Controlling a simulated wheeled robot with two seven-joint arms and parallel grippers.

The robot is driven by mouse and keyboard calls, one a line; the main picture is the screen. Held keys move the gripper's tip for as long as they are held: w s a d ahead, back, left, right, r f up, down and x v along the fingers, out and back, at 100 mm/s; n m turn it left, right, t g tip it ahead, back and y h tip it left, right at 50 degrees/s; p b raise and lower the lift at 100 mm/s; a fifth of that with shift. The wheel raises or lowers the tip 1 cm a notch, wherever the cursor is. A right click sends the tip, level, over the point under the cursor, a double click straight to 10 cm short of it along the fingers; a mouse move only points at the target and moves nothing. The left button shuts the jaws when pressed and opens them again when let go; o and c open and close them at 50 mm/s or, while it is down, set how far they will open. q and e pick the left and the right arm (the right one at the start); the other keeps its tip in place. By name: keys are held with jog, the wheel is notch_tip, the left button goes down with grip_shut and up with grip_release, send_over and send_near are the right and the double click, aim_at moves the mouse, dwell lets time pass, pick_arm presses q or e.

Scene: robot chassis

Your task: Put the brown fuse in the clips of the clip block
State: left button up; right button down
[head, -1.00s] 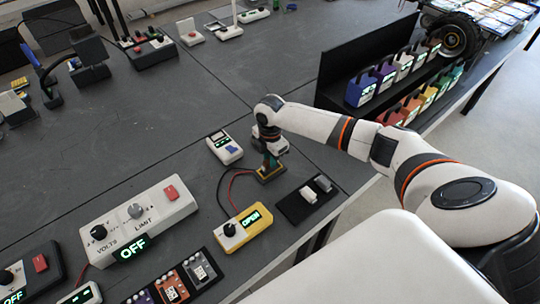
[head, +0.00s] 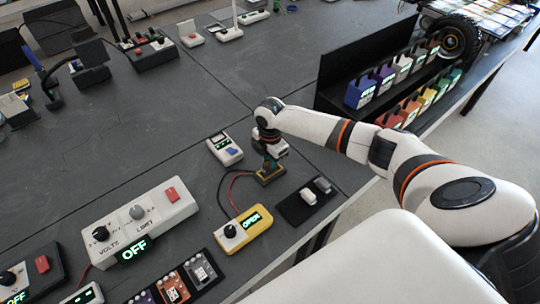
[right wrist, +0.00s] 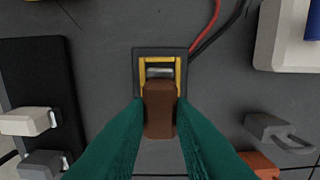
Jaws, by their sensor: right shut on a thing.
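The brown fuse (right wrist: 159,108) is between the green fingers of my right gripper (right wrist: 159,120) in the right wrist view. The gripper is shut on it. The clip block (right wrist: 141,54) is a dark base with yellow sides, and a silvery clip shows in it just beyond the fuse. The fuse overlaps the near part of the block, so whether it touches the clips is hidden. In the head view my right gripper (head: 269,165) points down at the clip block (head: 271,176). My left gripper is not in view.
A dark tray (head: 292,213) with two light switch-like pieces lies near the table edge beside the block. A yellow tester reading OPEN (head: 243,230) connects by red and black wires. A white meter (head: 225,149) stands behind. A rack of coloured units (head: 362,90) is at right.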

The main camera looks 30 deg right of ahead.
dwell(0.8)
jog(key=shift+f+b, duration=0.3)
jog(key=shift+f, duration=0.65)
jog(key=c, duration=1.2)
grip_release()
jog(key=shift+r, duration=0.1)
notch_tip(320, 180, up, 12)
jog(key=shift+f+b, duration=0.1)
jog(key=shift+b, duration=0.4)
